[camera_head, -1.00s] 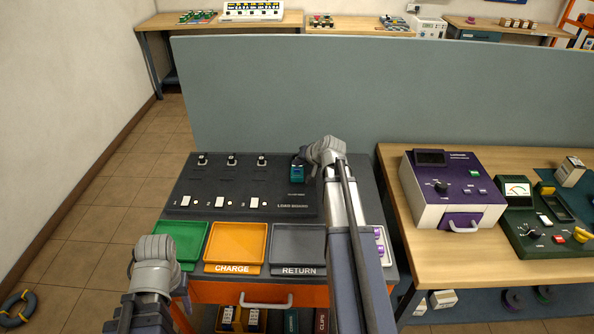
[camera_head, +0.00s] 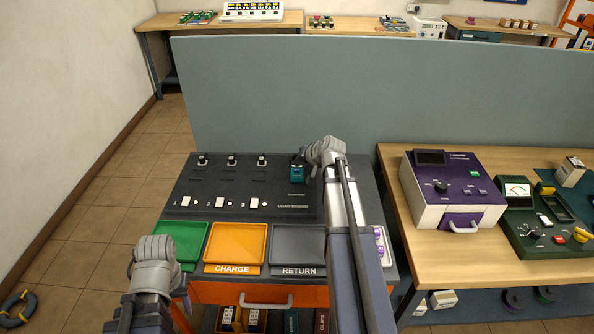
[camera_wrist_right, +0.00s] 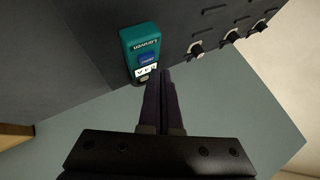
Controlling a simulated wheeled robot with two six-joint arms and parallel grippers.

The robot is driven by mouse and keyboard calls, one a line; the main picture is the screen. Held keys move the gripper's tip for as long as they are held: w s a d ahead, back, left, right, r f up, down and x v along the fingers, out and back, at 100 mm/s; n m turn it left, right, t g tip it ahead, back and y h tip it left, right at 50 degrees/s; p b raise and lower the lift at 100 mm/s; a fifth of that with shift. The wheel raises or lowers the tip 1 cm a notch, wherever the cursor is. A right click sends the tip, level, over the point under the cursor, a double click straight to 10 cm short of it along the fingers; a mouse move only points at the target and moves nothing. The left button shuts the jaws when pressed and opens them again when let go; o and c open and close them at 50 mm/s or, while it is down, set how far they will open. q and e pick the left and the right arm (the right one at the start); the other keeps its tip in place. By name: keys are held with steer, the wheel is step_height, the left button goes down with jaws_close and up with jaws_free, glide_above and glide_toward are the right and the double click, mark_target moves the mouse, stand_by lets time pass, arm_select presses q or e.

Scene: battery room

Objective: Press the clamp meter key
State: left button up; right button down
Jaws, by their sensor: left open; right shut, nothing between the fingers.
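The clamp meter (camera_head: 297,174) is a small teal device with a blue screen, at the right end of the dark load board (camera_head: 240,182). In the right wrist view the clamp meter (camera_wrist_right: 141,45) shows its screen and a row of small pale keys (camera_wrist_right: 146,71) below it. My right gripper (camera_wrist_right: 158,76) is shut and empty, its fingertips right beside the meter's key end; I cannot tell whether they touch a key. In the head view my right arm's wrist hides the fingertips. My left gripper (camera_head: 178,280) is open near the green tray, away from the meter.
Green (camera_head: 180,240), orange CHARGE (camera_head: 236,224) and grey RETURN (camera_head: 298,228) trays lie in front of the board. The board carries knobs and white switches. A wooden bench (camera_head: 420,262) with a purple device (camera_head: 450,188) stands to the right. A grey partition (camera_head: 360,95) rises behind.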

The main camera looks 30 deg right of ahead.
mark_target(298, 173)
steer(key=shift+f, duration=0.1)
stand_by(0.4)
steer(key=shift+f+b, duration=0.35)
steer(key=shift+b, duration=0.05)
steer(key=shift+f+b, duration=0.35)
stand_by(0.5)
steer(key=shift+r, duration=0.15)
steer(key=shift+r+p, duration=0.65)
steer(key=shift+p, duration=0.15)
step_height(298, 173, up, 5)
steer(key=p, duration=0.5)
stand_by(0.3)
